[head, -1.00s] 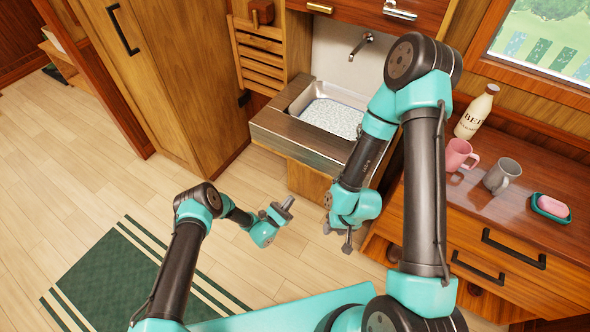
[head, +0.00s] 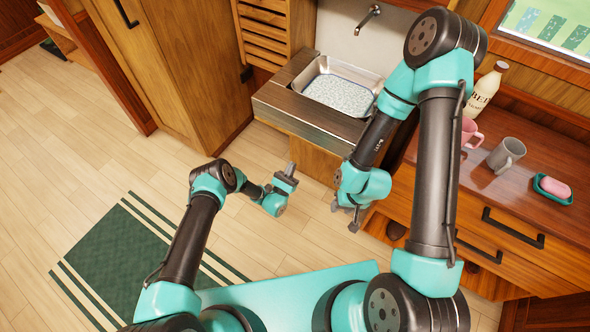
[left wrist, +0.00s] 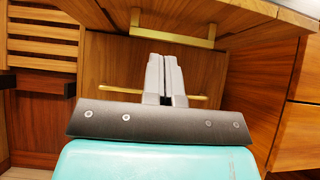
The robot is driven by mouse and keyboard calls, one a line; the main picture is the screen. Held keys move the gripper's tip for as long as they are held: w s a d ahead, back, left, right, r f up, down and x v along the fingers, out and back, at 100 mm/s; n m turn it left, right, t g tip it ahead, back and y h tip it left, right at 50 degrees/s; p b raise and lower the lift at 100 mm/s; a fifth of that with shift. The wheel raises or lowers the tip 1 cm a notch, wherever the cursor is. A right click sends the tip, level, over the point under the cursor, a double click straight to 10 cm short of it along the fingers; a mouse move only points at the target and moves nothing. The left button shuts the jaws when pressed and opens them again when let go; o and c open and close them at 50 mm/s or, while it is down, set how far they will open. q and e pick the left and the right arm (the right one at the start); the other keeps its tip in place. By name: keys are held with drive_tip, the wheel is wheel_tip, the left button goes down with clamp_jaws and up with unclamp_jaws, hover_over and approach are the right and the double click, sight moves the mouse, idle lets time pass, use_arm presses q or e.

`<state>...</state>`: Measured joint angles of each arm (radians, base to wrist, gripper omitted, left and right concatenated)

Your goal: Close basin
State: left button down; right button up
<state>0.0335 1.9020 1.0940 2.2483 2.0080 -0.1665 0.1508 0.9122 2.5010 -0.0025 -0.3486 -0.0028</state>
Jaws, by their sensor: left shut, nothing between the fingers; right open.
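The basin (head: 340,92) is a pull-out washbasin with a pale patterned bowl and a dark wood front, standing out below the tap at the back middle. In the left wrist view its front edge and a brass bar handle (left wrist: 176,28) show above my gripper. My left gripper (head: 291,168) is shut and empty, in front of and below the basin; its pale fingers also show in the left wrist view (left wrist: 164,72), apart from the upper handle. My right gripper (head: 356,222) is open and empty, to the right and lower; its fingers are small in the head view.
A counter (head: 550,210) at right holds a cream bottle (head: 484,95), a pink mug (head: 470,132), a grey mug (head: 506,155) and a soap dish (head: 553,190). A cabinet with a lower brass rod (left wrist: 198,97) stands below the basin.

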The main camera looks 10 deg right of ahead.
use_arm(q)
drive_tip(key=w+d+r, duration=0.3)
drive_tip(key=r, duration=0.5)
drive_tip(key=shift+w+r, duration=0.25)
drive_tip(key=shift+r, duration=0.15)
drive_tip(key=shift+d+r, duration=0.1)
drive_tip(key=shift+r, duration=0.05)
